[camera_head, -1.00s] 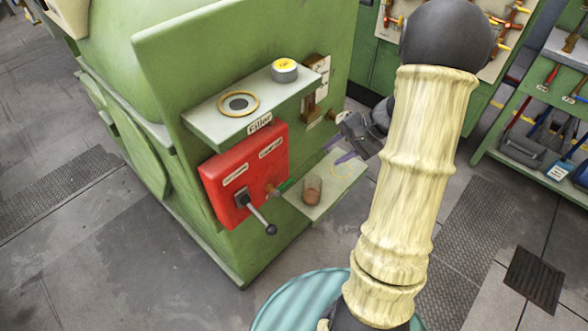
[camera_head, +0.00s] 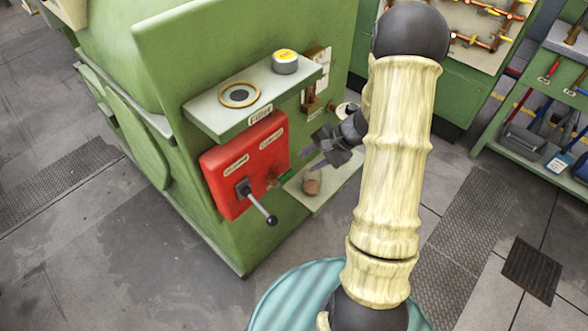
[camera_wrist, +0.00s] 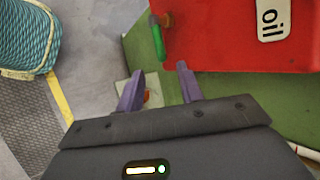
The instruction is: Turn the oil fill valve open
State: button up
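The oil fill valve is a small brass fitting with a green handle (camera_head: 286,179) at the lower right edge of the red box (camera_head: 232,180). In the wrist view the green handle (camera_wrist: 157,40) hangs beside the red box (camera_wrist: 225,30), near its "oil" label (camera_wrist: 272,18). My gripper (camera_head: 303,152) is just to the right of the valve in the head view, with purple fingers. In the wrist view my gripper (camera_wrist: 158,78) is open and empty, its fingers apart and pointing toward the handle. The handle lies beyond the fingertips, and nothing is between them at their tips.
A black-knobbed lever (camera_head: 262,205) sticks out of the red box. A green shelf (camera_head: 215,120) above holds a brass ring and a grey can (camera_head: 285,62). A brown cup (camera_head: 312,184) stands on a lower ledge.

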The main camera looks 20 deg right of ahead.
aim_at(289, 173)
jog(key=x, duration=0.8)
jog(key=shift+d, duration=0.1)
jog(key=shift+c, duration=0.5)
grip_shut()
